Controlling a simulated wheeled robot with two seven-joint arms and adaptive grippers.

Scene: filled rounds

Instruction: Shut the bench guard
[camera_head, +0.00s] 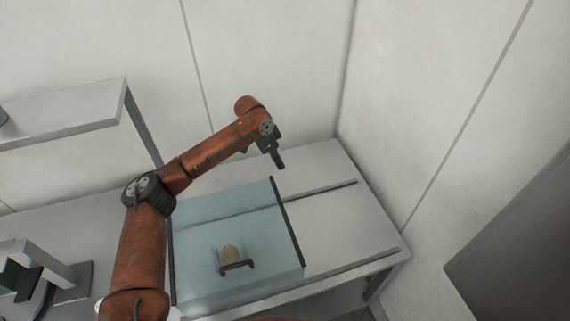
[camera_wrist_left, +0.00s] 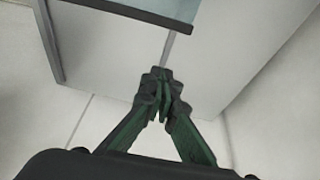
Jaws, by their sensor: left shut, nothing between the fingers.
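The bench guard (camera_head: 235,215) is a clear bluish box with dark edges and a dark handle (camera_head: 237,267) on its front face. It stands on the grey bench (camera_head: 345,215), with bare bench to its right. My left gripper (camera_head: 280,163) is shut and empty, above the back of the bench, near the guard's back right corner. The wrist view shows its closed fingertips (camera_wrist_left: 160,82), with the guard's dark edge (camera_wrist_left: 130,13) at the top, apart from them. My right gripper is not in view.
Two dark rails (camera_head: 320,188) (camera_head: 352,265) run along the bench right of the guard, with clear bench between them. A grey shelf (camera_head: 65,118) stands at the left. A grey and dark device (camera_head: 45,272) sits at lower left. Walls close the back and right.

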